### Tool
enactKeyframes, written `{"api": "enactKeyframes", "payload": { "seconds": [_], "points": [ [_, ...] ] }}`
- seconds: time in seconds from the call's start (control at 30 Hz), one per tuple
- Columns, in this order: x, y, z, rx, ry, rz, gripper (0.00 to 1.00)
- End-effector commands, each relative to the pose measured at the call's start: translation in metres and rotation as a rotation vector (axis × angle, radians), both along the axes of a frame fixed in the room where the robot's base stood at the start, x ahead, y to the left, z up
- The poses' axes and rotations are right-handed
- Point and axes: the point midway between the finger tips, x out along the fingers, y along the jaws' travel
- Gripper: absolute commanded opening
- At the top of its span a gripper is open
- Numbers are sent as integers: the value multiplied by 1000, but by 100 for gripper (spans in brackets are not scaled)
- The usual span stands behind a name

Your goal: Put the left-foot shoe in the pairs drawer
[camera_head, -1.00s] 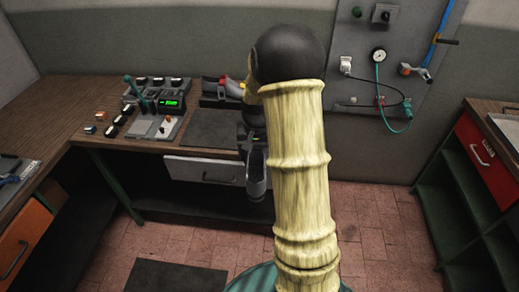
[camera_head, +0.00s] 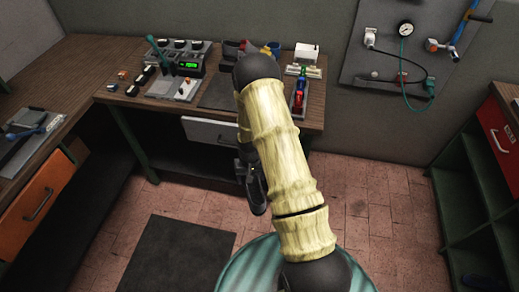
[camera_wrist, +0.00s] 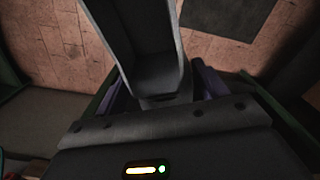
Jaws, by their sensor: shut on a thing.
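A dark grey shoe (camera_head: 256,193) hangs below my arm in the head view, partly hidden behind it. In the wrist view the shoe (camera_wrist: 143,45) is close up, an open trough shape rising from between the fingers. My gripper (camera_wrist: 160,95) is shut on it; in the head view my gripper (camera_head: 246,160) is mostly hidden. Three drawers show, all closed: an orange one (camera_head: 32,205) at left, a pale grey one (camera_head: 212,131) under the bench and a red one (camera_head: 494,130) at right. No readable label shows which is the pairs drawer.
The wooden bench (camera_head: 88,72) carries a control panel with a green lever (camera_head: 157,52) and several coloured items (camera_head: 299,88). A gauge board (camera_head: 390,50) hangs on the wall. Green shelving (camera_head: 462,200) stands at right. The tiled floor is open, with a dark mat (camera_head: 180,258).

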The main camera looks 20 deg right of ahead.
Motion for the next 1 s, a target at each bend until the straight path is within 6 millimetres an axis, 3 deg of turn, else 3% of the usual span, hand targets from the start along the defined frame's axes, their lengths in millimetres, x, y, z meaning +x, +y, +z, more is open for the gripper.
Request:
{"api": "enactKeyframes", "payload": {
  "seconds": [0.03,0.1,0.3,0.43,1.0],
  "points": [
    [-10,9,-23,1,10,32,33],
    [-20,19,-48,2,10,73,33],
    [-46,38,-98,4,3,157,33],
    [-51,42,-108,4,-1,175,33],
    [-51,39,-107,4,-1,167,33]
  ]
}}
